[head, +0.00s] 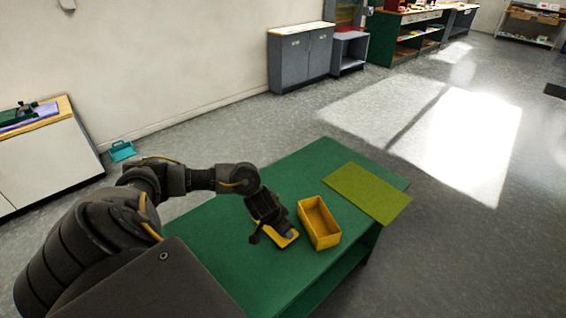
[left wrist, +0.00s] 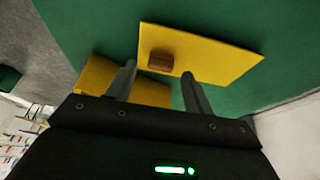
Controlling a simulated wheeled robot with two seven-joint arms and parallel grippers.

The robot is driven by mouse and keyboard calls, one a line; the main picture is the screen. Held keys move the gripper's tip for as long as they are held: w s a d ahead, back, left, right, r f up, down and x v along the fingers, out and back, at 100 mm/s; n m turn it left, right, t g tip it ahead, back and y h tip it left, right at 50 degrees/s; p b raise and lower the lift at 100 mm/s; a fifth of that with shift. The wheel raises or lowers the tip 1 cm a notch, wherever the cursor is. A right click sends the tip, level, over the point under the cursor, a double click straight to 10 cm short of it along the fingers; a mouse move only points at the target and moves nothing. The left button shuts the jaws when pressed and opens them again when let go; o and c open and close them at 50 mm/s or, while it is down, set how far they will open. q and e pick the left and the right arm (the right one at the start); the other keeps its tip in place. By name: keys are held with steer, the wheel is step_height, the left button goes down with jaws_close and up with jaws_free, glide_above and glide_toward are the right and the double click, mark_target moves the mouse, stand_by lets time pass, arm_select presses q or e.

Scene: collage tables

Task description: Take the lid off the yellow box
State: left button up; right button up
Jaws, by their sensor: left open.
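The yellow box (head: 319,228) stands open on the green table, its inside showing in the head view. Its yellow lid (head: 289,241) is off the box and appears to lie flat on the table just left of it, partly hidden by my left gripper (head: 273,235). In the left wrist view the lid (left wrist: 215,58) has a brown knob (left wrist: 160,61) on top. My open left gripper (left wrist: 158,73) has its fingertips on either side of the knob, just short of it or around it; I cannot tell contact. The box (left wrist: 97,75) shows partly behind the fingers. My right gripper is not in view.
An olive-green mat (head: 367,192) lies on the green table (head: 305,162) at its right end, beyond the box. The table is bare left of the lid and behind it. Cabinets (head: 300,57) stand far off along the wall.

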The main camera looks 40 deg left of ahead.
arm_select(q)
steer(key=p+v, duration=0.2)
steer(key=v, duration=0.8)
steer(key=shift+r+p, duration=0.2)
steer(key=shift+p, duration=0.1)
steer(key=shift+s, duration=0.15)
